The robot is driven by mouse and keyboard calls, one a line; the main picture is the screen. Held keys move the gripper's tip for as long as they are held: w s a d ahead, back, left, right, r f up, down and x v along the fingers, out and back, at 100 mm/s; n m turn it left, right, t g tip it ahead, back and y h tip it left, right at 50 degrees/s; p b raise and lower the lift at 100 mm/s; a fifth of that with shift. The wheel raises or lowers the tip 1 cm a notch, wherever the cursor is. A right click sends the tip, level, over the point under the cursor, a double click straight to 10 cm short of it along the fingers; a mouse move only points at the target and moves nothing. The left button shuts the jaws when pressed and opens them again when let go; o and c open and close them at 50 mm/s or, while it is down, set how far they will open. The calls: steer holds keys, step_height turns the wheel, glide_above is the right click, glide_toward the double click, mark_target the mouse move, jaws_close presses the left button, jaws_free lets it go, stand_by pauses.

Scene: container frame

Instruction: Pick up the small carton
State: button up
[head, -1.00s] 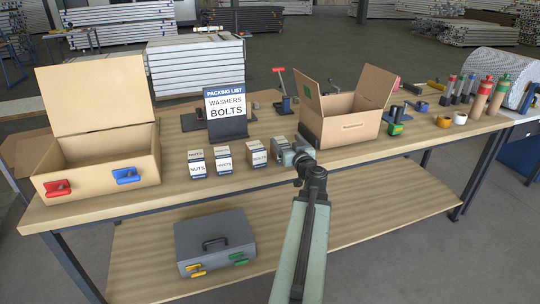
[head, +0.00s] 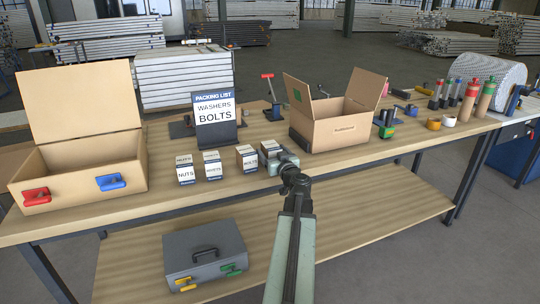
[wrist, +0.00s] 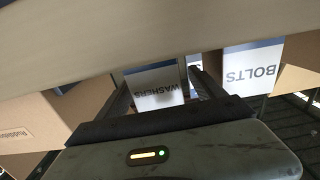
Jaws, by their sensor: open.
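Several small cartons stand in a row on the bench, including nuts (head: 185,173), one with an unclear label (head: 212,166) and bolts (head: 247,159). Another small carton (head: 269,149) is at the right end, partly hidden by my gripper (head: 276,161). In the wrist view, upside down, a carton labelled washers (wrist: 157,92) shows between the two fingers of my gripper (wrist: 164,80). The bolts carton (wrist: 252,72) stands to its right, outside the fingers. The gripper is open; I cannot tell whether a finger touches the carton.
A packing list sign (head: 214,122) reading washers and bolts stands behind the cartons. An open cardboard box (head: 340,132) stands close to the right of my gripper. A large open box (head: 80,177) is at the left. A grey toolbox (head: 205,255) sits on the lower shelf.

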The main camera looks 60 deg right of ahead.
steer(key=x, duration=0.4)
steer(key=shift+w+d, duration=0.1)
steer(key=shift+d, duration=0.2)
steer(key=shift+a, duration=0.1)
jaws_close()
steer(key=shift+r, duration=0.15)
step_height(320, 180, up, 20)
steer(key=p, duration=2)
steer(key=b, duration=1)
glide_above(269, 145)
steer(key=w+d, duration=0.2)
step_height(269, 145, down, 11)
steer(key=shift+s+d+r, duration=0.15)
steer(key=shift+r, duration=0.2)
